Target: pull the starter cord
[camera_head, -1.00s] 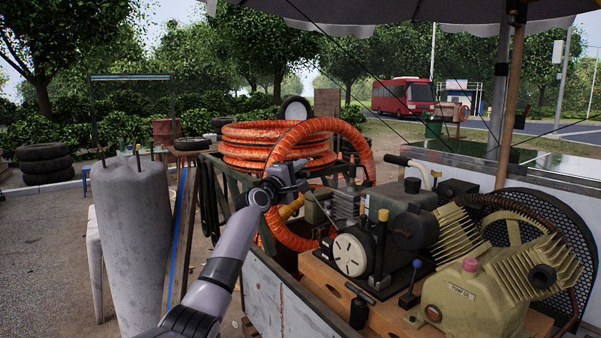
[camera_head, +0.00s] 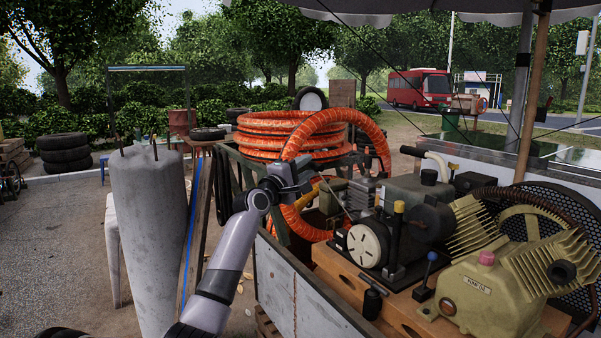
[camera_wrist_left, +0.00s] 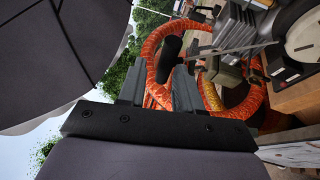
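The engine's round cream recoil cover (camera_head: 367,245) faces me on the cart, right of centre in the head view. My left gripper (camera_head: 300,174) is up and to the left of it, in front of the orange hose. In the left wrist view, the black starter handle (camera_wrist_left: 170,60) sits at the fingertips of my left gripper (camera_wrist_left: 160,80). A thin cord (camera_wrist_left: 218,50) runs straight from the handle toward the engine. It also shows faintly in the head view (camera_head: 337,199). My right gripper is not in view.
A coiled orange hose (camera_head: 270,140) lies behind the gripper. A concrete pillar (camera_head: 150,235) stands at the left. The compressor pump (camera_head: 505,285) and a blue-knobbed lever (camera_head: 428,272) are on the cart at the right. The ground between pillar and cart is partly clear.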

